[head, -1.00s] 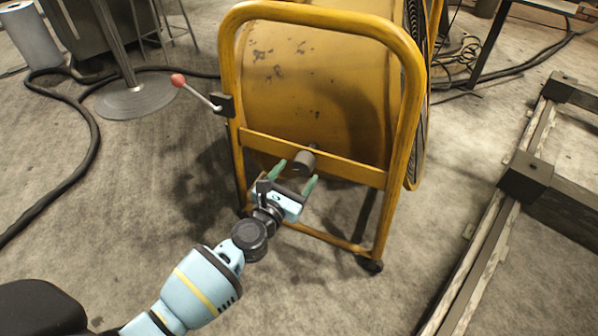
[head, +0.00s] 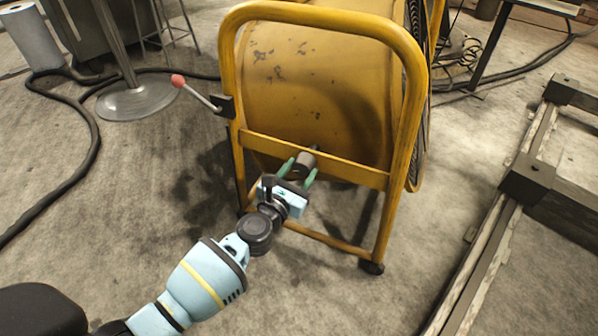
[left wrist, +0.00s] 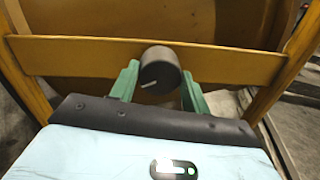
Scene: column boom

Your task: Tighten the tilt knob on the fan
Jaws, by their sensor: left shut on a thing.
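The yellow fan (head: 318,100) stands on the floor in the head view, a drum in a tubular frame. In the left wrist view the fingers (left wrist: 160,84) flank the knob, partly hidden by the dark palm edge. My right gripper is not in view.
A lever with a red ball end (head: 178,80) sticks out left from the fan frame. A black hose (head: 92,150) and a round metal stand base (head: 140,101) lie at left. A dark rail frame (head: 527,180) lies at right. The floor in front is clear.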

